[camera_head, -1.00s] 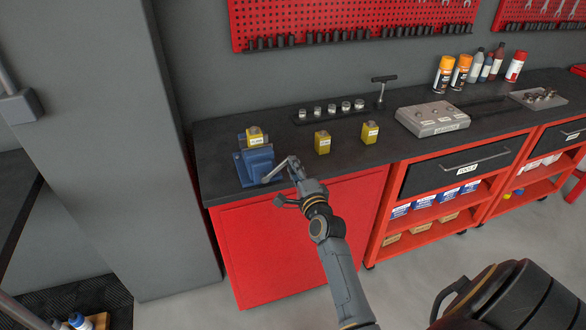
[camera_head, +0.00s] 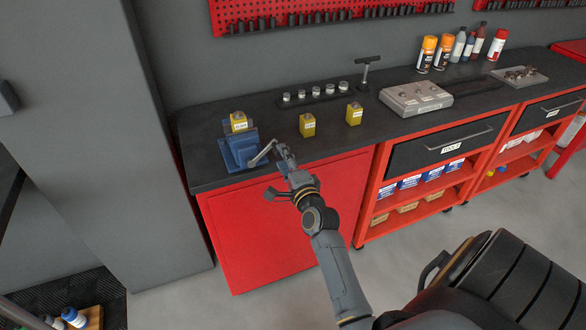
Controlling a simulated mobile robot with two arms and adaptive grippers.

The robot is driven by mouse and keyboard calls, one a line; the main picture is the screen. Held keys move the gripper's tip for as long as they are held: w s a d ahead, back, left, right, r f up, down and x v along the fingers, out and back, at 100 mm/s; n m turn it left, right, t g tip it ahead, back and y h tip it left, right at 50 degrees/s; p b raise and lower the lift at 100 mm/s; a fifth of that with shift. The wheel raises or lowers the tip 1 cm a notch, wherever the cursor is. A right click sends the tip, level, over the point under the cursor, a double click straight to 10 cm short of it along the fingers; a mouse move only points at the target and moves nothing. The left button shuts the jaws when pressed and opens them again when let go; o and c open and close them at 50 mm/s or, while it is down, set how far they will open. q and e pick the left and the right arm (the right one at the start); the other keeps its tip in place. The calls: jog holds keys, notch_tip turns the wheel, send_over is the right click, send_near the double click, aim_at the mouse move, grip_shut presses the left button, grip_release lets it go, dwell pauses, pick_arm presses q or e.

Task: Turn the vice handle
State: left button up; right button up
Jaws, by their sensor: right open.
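The blue vice (camera_head: 238,152) stands at the left front corner of the dark workbench, with a yellow labelled block (camera_head: 239,122) at its top. The grey vice handle (camera_head: 263,153) sticks out from its right side, slanting up toward my right gripper. My right gripper (camera_head: 282,158) is open, just right of the vice at the bench's front edge, with its fingers close to the handle's outer end. I cannot tell whether they touch it. My left gripper is not in view.
Two more yellow blocks (camera_head: 307,125) (camera_head: 354,114) stand on the bench right of the vice. Behind them are a rack of small sockets (camera_head: 316,95) and a T-handled tool (camera_head: 366,72). A grey metal box (camera_head: 415,98) and spray cans (camera_head: 427,54) are farther right.

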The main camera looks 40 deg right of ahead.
jog(key=v, duration=1)
jog(key=shift+w, duration=0.1)
